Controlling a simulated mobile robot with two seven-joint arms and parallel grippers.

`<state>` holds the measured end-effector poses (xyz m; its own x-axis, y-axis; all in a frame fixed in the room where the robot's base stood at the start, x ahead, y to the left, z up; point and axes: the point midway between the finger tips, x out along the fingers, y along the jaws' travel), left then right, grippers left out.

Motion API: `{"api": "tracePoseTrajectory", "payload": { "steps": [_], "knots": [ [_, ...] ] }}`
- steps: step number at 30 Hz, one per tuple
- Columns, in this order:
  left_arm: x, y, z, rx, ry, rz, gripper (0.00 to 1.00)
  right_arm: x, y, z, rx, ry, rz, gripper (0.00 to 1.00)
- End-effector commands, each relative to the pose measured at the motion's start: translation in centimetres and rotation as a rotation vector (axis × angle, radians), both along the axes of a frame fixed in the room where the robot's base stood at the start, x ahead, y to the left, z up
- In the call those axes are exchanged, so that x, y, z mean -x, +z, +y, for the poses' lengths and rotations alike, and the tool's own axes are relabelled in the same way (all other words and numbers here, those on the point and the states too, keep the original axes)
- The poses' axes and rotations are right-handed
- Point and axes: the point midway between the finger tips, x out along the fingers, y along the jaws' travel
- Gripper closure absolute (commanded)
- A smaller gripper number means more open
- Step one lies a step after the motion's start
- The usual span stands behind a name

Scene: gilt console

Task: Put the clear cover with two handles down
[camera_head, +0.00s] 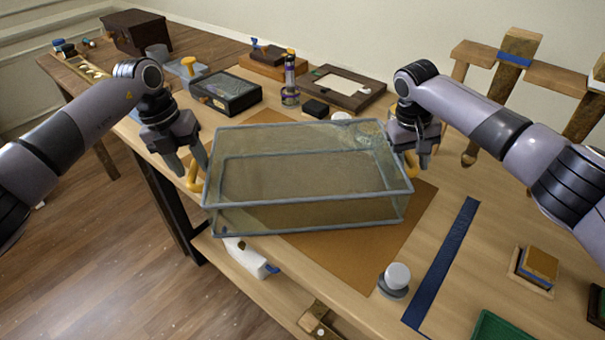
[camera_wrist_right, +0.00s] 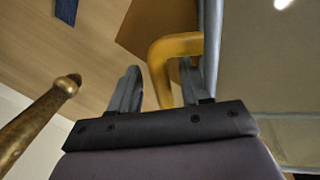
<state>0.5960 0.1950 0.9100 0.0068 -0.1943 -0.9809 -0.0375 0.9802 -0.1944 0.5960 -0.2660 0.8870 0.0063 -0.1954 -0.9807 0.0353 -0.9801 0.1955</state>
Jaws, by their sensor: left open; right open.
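The clear cover (camera_head: 308,213) is a see-through box with grey edges, upright over the brown mat (camera_head: 400,225). Its lower front left corner overlaps the table edge in the head view; I cannot tell whether its bottom rim touches the mat. My left gripper (camera_head: 194,172) is open at the yellow left handle (camera_head: 193,176), with its fingers beside it. My right gripper (camera_head: 416,162) is open at the cover's right end. In the right wrist view, the yellow right handle (camera_wrist_right: 160,62) reaches between the open fingers of this gripper (camera_wrist_right: 158,88).
A dark tray (camera_head: 226,92), a bottle (camera_head: 290,85) and a wooden frame (camera_head: 345,88) stand behind the cover. A blue strip (camera_head: 443,262) and a white-topped grey knob (camera_head: 395,279) lie to the front right. A wooden stand (camera_head: 515,60) is at the back right.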

Motion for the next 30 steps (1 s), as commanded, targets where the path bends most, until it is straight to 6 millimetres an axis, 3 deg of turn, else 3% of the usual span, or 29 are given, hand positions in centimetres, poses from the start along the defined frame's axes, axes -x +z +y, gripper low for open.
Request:
{"api": "tracePoseTrajectory", "payload": {
  "steps": [7, 16, 30],
  "knots": [
    [0.0, 3.9, 0.8, 0.000, 0.000, -0.003, 0.51, 0.0, 0.0, 0.2, -0.002, 0.002, -0.001, 0.51],
    [0.0, 5.5, 1.1, -0.001, 0.000, 0.000, 0.51, 0.0, 0.8, 0.3, -0.003, 0.003, -0.002, 0.51],
    [0.0, 5.4, 1.1, -0.001, 0.000, 0.000, 0.51, 0.0, 9.7, 2.0, -0.002, 0.002, -0.004, 0.51]
  ]
}}
